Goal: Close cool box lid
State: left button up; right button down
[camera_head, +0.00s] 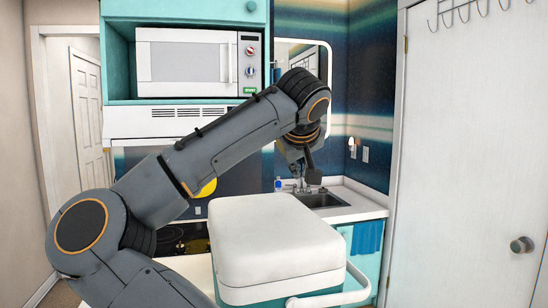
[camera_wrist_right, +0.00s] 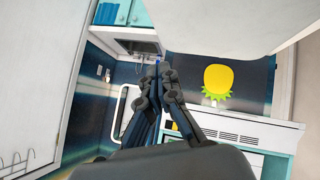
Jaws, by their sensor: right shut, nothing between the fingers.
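The cool box has a white lid (camera_head: 272,235) and a teal body (camera_head: 275,291), with a white handle (camera_head: 330,297) at its front right. The lid lies down over the body. I cannot tell whether a small gap is left at the back. My right gripper (camera_head: 311,176) is shut and empty, above and behind the far right edge of the lid, seemingly apart from it. In the right wrist view, my gripper (camera_wrist_right: 161,72) has its fingers together, with a white surface, likely the lid (camera_wrist_right: 235,22), at the upper right. My left gripper is not in view.
A sink (camera_head: 320,200) in the counter lies behind the box, with a blue bottle (camera_head: 278,184) beside it. A microwave (camera_head: 190,62) sits in a teal cabinet at the upper left. A blue towel (camera_head: 367,237) hangs at right, near a white door (camera_head: 470,150).

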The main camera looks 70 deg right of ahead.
aim_at(319, 217)
jog(key=s+d+f+b, duration=0.1)
jog(key=f, duration=0.1)
jog(key=s+d+f+m+t+y+b, duration=0.1)
jog(key=f, duration=0.2)
jog(key=s+d+f+y+b, duration=0.1)
jog(key=f, duration=0.2)
jog(key=shift+s+d+t, duration=0.1)
jog(key=shift+s+t, duration=0.2)
jog(key=shift+t, duration=0.1)
jog(key=shift+s+d+f+b, duration=0.1)
jog(key=shift+f+b, duration=0.35)
jog(key=shift+f, duration=0.25)
jog(key=shift+s+f, duration=0.1)
jog(key=shift+f, duration=0.05)
jog(key=v, duration=1.2)
jog(key=shift+r, duration=0.25)
jog(key=shift+r, duration=0.1)
